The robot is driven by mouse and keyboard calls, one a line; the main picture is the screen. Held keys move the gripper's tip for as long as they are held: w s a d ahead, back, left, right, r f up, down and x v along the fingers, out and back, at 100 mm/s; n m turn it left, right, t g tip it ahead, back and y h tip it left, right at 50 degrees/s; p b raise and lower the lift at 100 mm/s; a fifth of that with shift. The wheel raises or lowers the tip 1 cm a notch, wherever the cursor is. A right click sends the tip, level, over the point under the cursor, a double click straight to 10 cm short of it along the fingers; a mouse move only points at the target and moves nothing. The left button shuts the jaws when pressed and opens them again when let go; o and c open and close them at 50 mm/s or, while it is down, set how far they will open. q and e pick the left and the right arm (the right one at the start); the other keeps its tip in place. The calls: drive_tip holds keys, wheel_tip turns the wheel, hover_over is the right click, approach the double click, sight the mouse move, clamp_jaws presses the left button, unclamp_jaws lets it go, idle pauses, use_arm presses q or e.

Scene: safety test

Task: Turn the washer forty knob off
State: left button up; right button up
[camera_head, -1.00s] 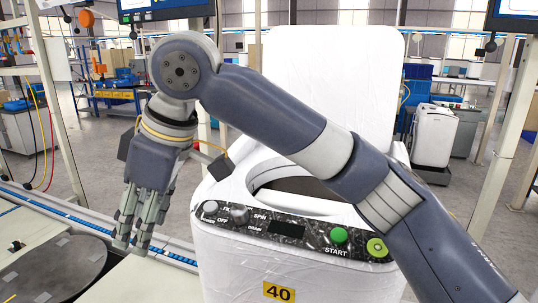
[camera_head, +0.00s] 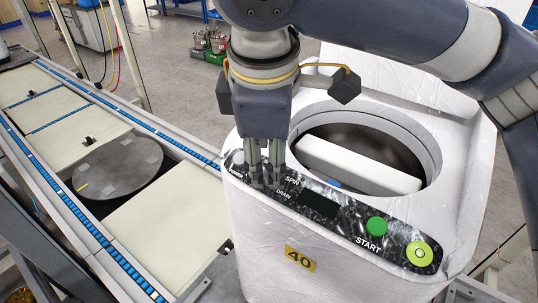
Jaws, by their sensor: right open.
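The white washer (camera_head: 300,262) with the yellow 40 label (camera_head: 300,258) stands upright at the centre right. Its dark control panel (camera_head: 345,216) has SPIN and DRAIN markings, a green START button (camera_head: 376,226) and a yellow-green round button (camera_head: 419,253). My right gripper (camera_head: 264,180) is open and points down over the panel's left end. Its fingers cover the spot beside SPIN and DRAIN, so the knob and the OFF mark are hidden. I cannot tell whether the fingers touch the knob. A pale round piece (camera_head: 237,160) shows just left of the fingers. My left gripper is not in view.
The washer's open drum (camera_head: 405,140) has a white bar (camera_head: 358,165) across it, behind the panel. A conveyor (camera_head: 70,115) with blue rollers and a grey disc (camera_head: 117,167) runs along the left. Open floor lies behind the conveyor.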

sight(268, 171)
drive_tip(key=x, duration=0.3)
drive_tip(key=shift+w+d+p, duration=0.1)
drive_tip(key=shift+d+p, duration=0.05)
drive_tip(key=shift+p, duration=0.15)
drive_tip(key=shift+f, duration=0.1)
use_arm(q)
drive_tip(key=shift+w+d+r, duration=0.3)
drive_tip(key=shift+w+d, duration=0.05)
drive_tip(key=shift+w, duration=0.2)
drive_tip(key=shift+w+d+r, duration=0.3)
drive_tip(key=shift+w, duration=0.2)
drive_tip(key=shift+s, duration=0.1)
use_arm(e)
drive_tip(key=shift+c, duration=0.2)
clamp_jaws()
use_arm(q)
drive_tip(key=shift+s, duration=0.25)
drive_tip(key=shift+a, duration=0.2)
use_arm(e)
drive_tip(key=shift+n, duration=0.3)
